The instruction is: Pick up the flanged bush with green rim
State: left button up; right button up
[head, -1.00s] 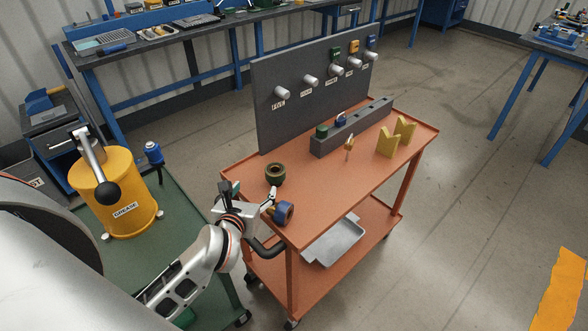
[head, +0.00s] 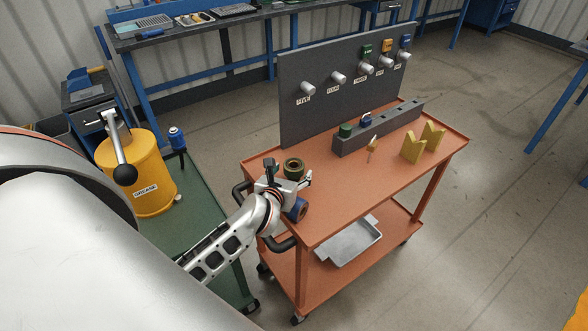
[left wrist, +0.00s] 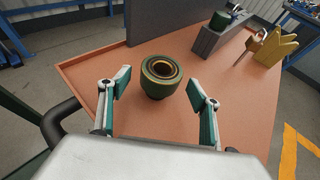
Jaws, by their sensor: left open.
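The flanged bush with green rim (head: 293,167) stands upright on the orange cart top near its left end. In the left wrist view the bush (left wrist: 161,74) shows its dark round bore and green rim, beyond and between my fingertips. My left gripper (head: 287,174) is open, with nothing between its fingers, close to the near side of the bush. In the left wrist view its two fingers (left wrist: 159,90) stand apart on either side of the line to the bush. My right gripper is in neither view.
A grey block (head: 380,128) with a green part (head: 346,130), yellow V-shaped stands (head: 412,149) and a grey peg board (head: 345,85) stand behind. The middle of the cart top (head: 340,190) is clear.

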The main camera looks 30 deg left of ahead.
pick_arm(q)
jog(key=shift+w+a+f, duration=0.1)
jog(key=shift+w+f, duration=0.05)
jog(key=shift+w, duration=0.1)
jog(key=c, duration=1.4)
